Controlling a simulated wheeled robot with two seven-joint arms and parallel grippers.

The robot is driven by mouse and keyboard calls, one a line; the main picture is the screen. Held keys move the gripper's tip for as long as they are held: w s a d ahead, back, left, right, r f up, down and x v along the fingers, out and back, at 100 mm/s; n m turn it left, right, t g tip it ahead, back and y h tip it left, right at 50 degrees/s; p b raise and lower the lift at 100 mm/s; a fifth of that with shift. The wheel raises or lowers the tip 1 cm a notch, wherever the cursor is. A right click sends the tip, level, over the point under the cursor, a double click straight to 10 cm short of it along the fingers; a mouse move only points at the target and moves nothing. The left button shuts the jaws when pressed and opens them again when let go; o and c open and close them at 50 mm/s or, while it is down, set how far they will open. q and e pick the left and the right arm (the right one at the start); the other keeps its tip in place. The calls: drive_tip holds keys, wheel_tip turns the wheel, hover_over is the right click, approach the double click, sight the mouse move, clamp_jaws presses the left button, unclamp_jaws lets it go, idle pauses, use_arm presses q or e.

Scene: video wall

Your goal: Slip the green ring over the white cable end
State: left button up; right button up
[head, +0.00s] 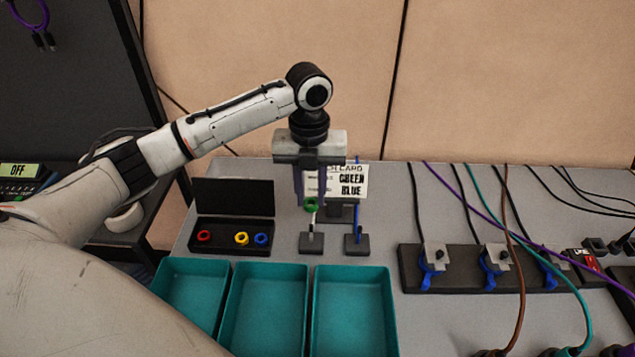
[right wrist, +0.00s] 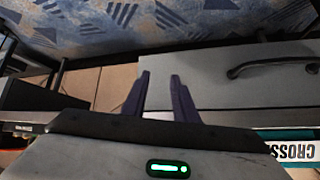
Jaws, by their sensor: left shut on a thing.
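My left gripper (head: 311,199) comes down from above over the two small cable stands and is shut on the green ring (head: 311,205). The white cable end (head: 313,222) stands upright on a small dark block (head: 311,244), just below the ring in the picture. I cannot tell whether the ring is around its tip or still above or in front of it. A blue cable end (head: 357,221) stands upright on a similar block to the right. My right gripper (right wrist: 159,76) shows in the right wrist view, open and with nothing between its fingers.
An open black case (head: 234,198) holds a red ring (head: 204,236), a yellow ring (head: 241,238) and a blue ring (head: 261,239). A card (head: 350,181) reads GREEN, BLUE. Teal trays (head: 353,310) line the front. A cable strip (head: 465,268) lies right.

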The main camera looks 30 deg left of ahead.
sight(311, 211)
use_arm(q)
drive_tip(key=shift+s+f, duration=0.15)
drive_tip(key=shift+f, duration=2.4)
drive_tip(key=shift+f, duration=0.2)
drive_tip(key=shift+w+f, duration=0.2)
drive_tip(key=shift+f, duration=0.45)
drive_tip(key=shift+f, duration=0.2)
drive_tip(key=shift+f, duration=0.55)
